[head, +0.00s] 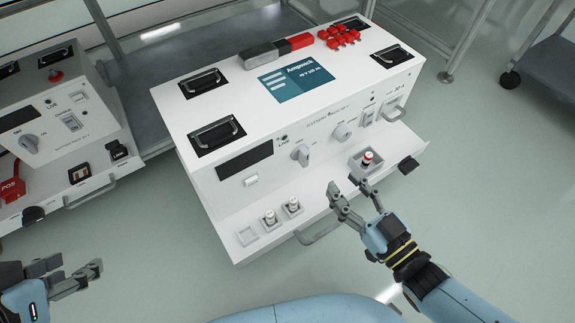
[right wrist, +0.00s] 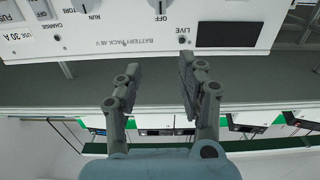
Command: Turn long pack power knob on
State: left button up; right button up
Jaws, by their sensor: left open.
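The long pack (head: 225,105) is a white box with a sloped front panel in the middle of the head view. Its panel carries two pale rotary knobs, one left of centre (head: 301,155) and one further right (head: 342,131). My right gripper (head: 349,184) is open and empty in front of the panel, apart from both knobs. In the right wrist view, its open fingers (right wrist: 160,66) are below the upside-down panel (right wrist: 130,30). My left gripper (head: 80,266) is open and empty at the lower left.
A red-topped part (head: 367,158) stands in a holder on the pack's front ledge, near my right fingers. Two small fittings (head: 281,212) sit further left. A front handle (head: 318,229) juts out below. Another white unit (head: 55,115) stands left.

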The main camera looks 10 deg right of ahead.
jog(key=b, duration=0.2)
send_near(308, 156)
jog(key=s, duration=0.2)
jog(key=b+x, duration=0.1)
jog(key=x, duration=0.5)
jog(key=b+x, duration=0.1)
jog(key=x, duration=0.3)
jog(key=shift+w+d+f+b, duration=0.1)
jog(key=shift+w+d+b, duration=0.05)
jog(key=shift+d+b, duration=0.15)
pick_arm(q)
notch_tip(308, 156, down, 7)
jog(key=s+t, duration=0.2)
jog(key=shift+s+t, duration=0.3)
jog(key=shift+t, duration=0.1)
pick_arm(e)
jog(key=shift+w+a, duration=0.25)
jog(key=shift+w, duration=0.35)
pick_arm(q)
jog(key=shift+f, duration=0.1)
pick_arm(e)
grip_shut()
